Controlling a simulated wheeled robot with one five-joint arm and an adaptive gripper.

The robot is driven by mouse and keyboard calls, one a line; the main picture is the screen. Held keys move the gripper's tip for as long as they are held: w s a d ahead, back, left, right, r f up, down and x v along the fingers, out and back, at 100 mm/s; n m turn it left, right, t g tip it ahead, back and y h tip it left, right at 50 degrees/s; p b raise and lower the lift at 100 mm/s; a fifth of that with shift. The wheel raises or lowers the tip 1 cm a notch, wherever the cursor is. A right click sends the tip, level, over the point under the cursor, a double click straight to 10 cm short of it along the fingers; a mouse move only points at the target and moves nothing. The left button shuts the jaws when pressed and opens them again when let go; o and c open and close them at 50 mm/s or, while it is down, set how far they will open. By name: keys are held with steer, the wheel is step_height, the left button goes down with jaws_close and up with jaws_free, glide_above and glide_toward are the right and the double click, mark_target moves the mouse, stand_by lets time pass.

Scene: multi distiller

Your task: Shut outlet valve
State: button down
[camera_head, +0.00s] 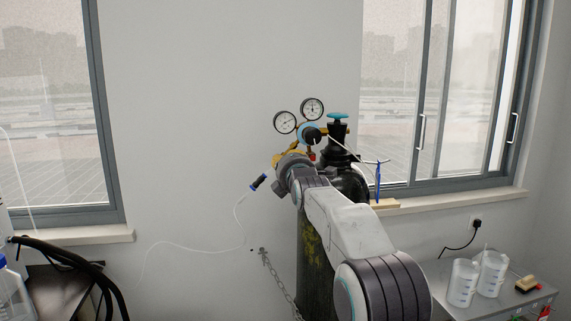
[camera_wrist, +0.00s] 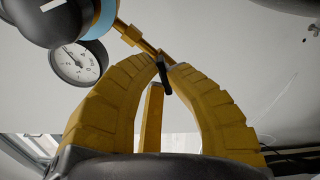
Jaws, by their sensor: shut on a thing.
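The outlet valve shows in the wrist view as a small black lever (camera_wrist: 164,76) at the end of a thin brass outlet pipe (camera_wrist: 136,38). The lever's lower end sticks out below the tips. In the head view, my gripper (camera_head: 279,159) is at the left side of the regulator, and my own arm hides the lever there. The regulator (camera_head: 309,134) has a light-blue ring, a black knob and brass fittings.
Two round gauges (camera_head: 298,115) stand above the regulator. A dark gas cylinder (camera_head: 316,252) with a teal top handwheel (camera_head: 337,116) is behind my arm. A black-and-blue hose fitting (camera_head: 258,181) with a white tube is left of my gripper. A wall chain (camera_head: 277,276) hangs below.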

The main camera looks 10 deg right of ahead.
steer(key=m+b, duration=0.2)
steer(key=m, duration=0.9)
steer(key=shift+d+f, duration=0.1)
steer(key=shift+d, duration=0.05)
steer(key=shift+m, duration=0.4)
steer(key=c, duration=1.2)
jaws_free()
steer(key=shift+f, duration=0.1)
steer(key=shift+s, duration=0.1)
steer(key=shift+s, duration=5.9)
